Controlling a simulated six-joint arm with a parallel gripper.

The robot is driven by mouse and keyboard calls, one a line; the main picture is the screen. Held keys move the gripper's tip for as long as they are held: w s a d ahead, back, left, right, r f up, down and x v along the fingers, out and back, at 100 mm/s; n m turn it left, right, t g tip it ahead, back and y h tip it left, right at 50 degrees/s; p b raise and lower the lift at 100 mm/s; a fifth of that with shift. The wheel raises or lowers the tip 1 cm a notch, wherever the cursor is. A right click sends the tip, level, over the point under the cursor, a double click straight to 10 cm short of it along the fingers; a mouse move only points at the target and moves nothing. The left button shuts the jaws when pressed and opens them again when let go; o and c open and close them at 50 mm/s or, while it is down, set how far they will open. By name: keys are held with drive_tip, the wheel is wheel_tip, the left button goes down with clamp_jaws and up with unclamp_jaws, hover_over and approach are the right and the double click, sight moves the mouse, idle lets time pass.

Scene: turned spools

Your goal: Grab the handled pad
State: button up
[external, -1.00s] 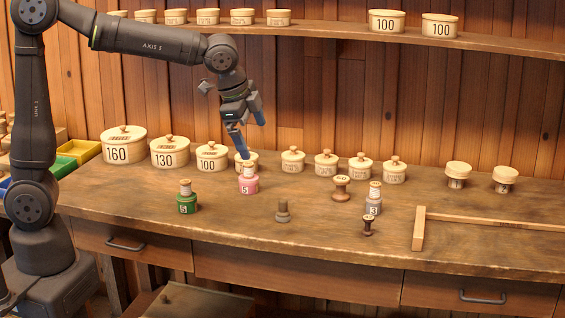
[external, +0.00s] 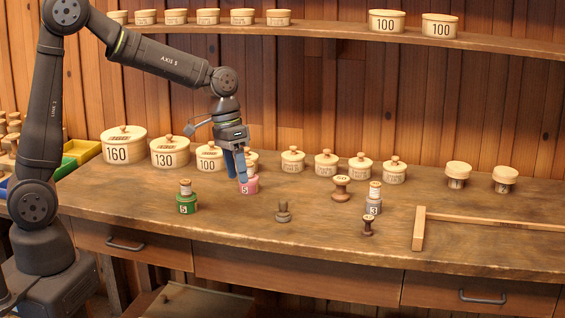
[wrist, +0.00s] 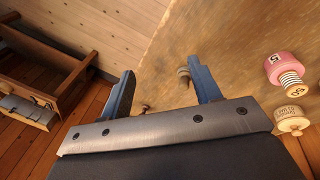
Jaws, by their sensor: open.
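The handled pad appears to be the small dark grey-brown piece (external: 283,216) with a knob on a round base, on the bench front of centre. In the wrist view a grey-brown knobbed piece (wrist: 184,74), apparently the same one, shows beside the right finger, partly hidden by it. My gripper (external: 237,179) is open and empty, with blue fingers pointing down. It is left of the pad and higher, overlapping the pink spool in the external view. In the wrist view the fingers (wrist: 163,70) are spread apart.
The pink spool (external: 250,186) stands behind and left of the pad; a green spool (external: 186,205) is farther left. Brown spools (external: 341,188) and a grey-based spool (external: 374,205) stand right. Lidded pots (external: 123,150) line the back. A wooden rail (external: 419,229) lies right. Bench around the pad is clear.

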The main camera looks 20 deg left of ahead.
wheel_tip(320, 180, down, 4)
drive_tip(key=a+n+g+h, duration=0.2)
drive_tip(key=n+g, duration=0.1)
drive_tip(key=n, duration=0.3)
drive_tip(key=n+t+h, duration=0.2)
drive_tip(key=n+h, duration=0.7)
drive_tip(key=n, duration=1)
approach(283, 211)
drive_tip(key=shift+n, duration=0.3)
drive_tip(key=d+f, duration=0.1)
drive_tip(key=d, duration=0.1)
drive_tip(key=d+f, duration=0.1)
drive_tip(key=d, duration=0.1)
drive_tip(key=shift+w+f, duration=0.15)
drive_tip(key=shift+f, duration=0.15)
drive_tip(key=x, duration=0.5)
drive_tip(key=shift+d+r, duration=0.1)
drive_tip(key=shift+d, duration=0.1)
drive_tip(key=c, duration=1)
drive_tip(key=shift+r, duration=0.1)
